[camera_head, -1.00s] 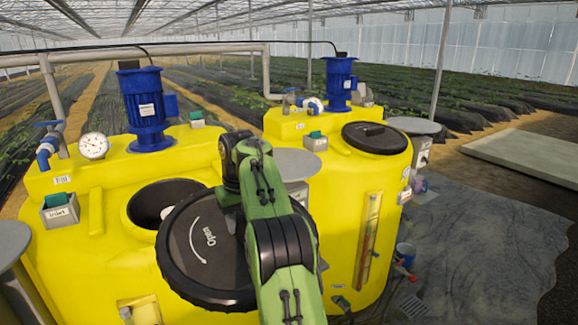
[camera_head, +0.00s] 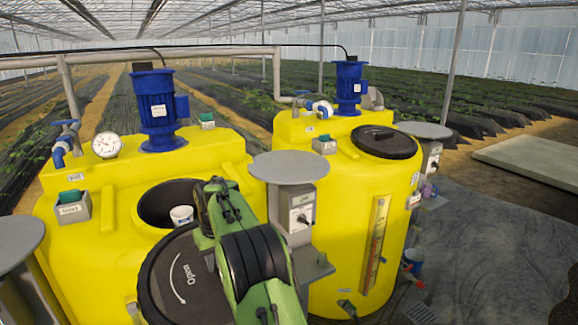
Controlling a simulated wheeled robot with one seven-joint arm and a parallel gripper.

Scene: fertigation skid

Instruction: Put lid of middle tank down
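The black round lid (camera_head: 168,278), marked "Open" with a curved arrow, is in front of the near yellow tank (camera_head: 100,225), at the lower centre-left. It appears raised and overlaps the tank in the picture. My green arm covers its right part. My gripper's fingers are hidden behind the arm, but the lid moves along with the arm, so it appears held. The tank's round black-rimmed opening (camera_head: 152,205) is uncovered behind the lid. A white cup-like thing (camera_head: 181,215) shows at the opening.
A grey round stand (camera_head: 289,167) with a control box is right of the opening, close to my arm. The right yellow tank (camera_head: 335,235) has its black lid (camera_head: 384,142) on. A blue motor (camera_head: 158,110) and pressure gauge (camera_head: 107,145) rise behind. Another grey round stand (camera_head: 18,240) is at far left.

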